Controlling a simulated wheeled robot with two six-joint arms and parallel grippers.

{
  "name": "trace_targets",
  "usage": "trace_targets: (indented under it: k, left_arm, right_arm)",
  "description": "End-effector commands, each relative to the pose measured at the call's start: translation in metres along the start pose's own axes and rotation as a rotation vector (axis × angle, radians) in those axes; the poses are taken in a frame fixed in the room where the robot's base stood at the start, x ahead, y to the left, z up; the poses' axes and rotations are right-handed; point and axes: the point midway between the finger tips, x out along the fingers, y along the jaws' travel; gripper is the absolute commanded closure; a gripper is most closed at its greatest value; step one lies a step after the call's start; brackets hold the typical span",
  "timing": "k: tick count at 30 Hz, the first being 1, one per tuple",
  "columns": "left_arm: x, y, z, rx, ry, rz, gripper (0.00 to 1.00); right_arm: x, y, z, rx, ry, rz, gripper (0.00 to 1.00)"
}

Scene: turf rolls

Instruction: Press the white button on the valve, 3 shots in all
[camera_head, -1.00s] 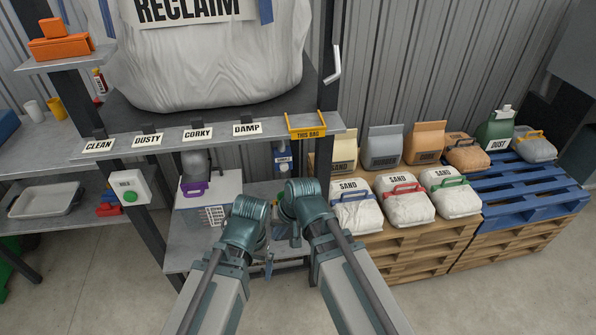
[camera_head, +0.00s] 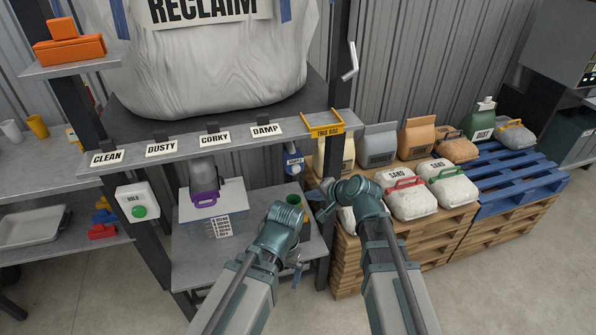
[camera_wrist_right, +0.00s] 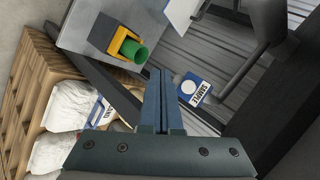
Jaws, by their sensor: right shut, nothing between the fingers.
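The valve is a small blue unit (camera_head: 293,160) with a SAMPLE label, mounted on the dark post under the shelf. In the right wrist view the valve (camera_wrist_right: 194,90) lies just right of my fingertips, with its round white button (camera_wrist_right: 188,86) facing the camera. My right gripper (camera_head: 318,196) is shut and empty, below and slightly right of the valve; its blue fingers (camera_wrist_right: 160,76) appear apart from the button. A green cup (camera_head: 294,199) in a yellow holder (camera_wrist_right: 125,45) stands below the valve. My left gripper (camera_head: 297,262) hangs low; its jaws are unclear.
A grey shelf (camera_head: 230,143) with labels and a yellow THIS BAG bracket (camera_head: 323,124) runs above the valve. A HOLD box with a green button (camera_head: 138,211) is on the left post. Sand bags (camera_head: 404,198) sit on pallets at right.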

Motion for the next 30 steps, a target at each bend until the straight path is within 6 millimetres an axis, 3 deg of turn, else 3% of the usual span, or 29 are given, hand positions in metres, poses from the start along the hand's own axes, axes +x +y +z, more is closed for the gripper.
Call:
trace_targets:
  k: [8,24,30]
  left_arm:
    - [0.0,0.0,0.0,0.0,0.0,0.0,0.0]
    - [0.0,0.0,0.0,0.0,0.0,0.0,0.0]
    - [0.0,0.0,0.0,0.0,0.0,0.0,0.0]
  right_arm:
    - [0.008,-0.006,-0.006,-0.002,-0.001,0.001,1.0]
    - [0.055,-0.04,-0.04,-0.002,-0.001,0.001,1.0]
    - [0.062,-0.045,-0.044,-0.002,-0.001,0.001,1.0]
